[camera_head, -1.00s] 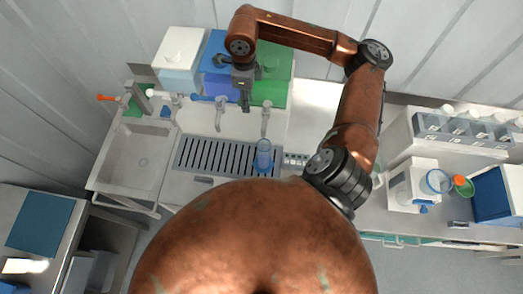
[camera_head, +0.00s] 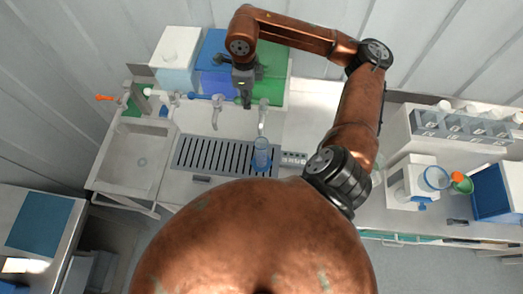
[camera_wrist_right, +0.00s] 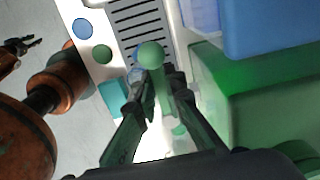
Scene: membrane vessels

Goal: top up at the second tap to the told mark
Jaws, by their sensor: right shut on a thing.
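A clear vessel with blue liquid (camera_head: 261,156) stands upright on the slotted drain grate (camera_head: 181,163), below the spout of the right-hand tap (camera_head: 263,118). A similar tap (camera_head: 216,112) stands left of it. My right gripper (camera_head: 246,100) is behind and between these two taps. In the right wrist view, my right gripper (camera_wrist_right: 150,110) is shut on a green round-ended tap handle (camera_wrist_right: 151,56). The liquid's level against any mark is too small to read. My left gripper (camera_wrist_right: 22,48) shows only at the left edge of the right wrist view, away from the taps.
White, blue and green tanks (camera_head: 272,86) stand behind the taps. A sink (camera_head: 138,155) is at the left. At the right are a white device (camera_head: 410,183), a bottle rack (camera_head: 462,130) and a blue box (camera_head: 497,195). Counter right of the grate is fairly clear.

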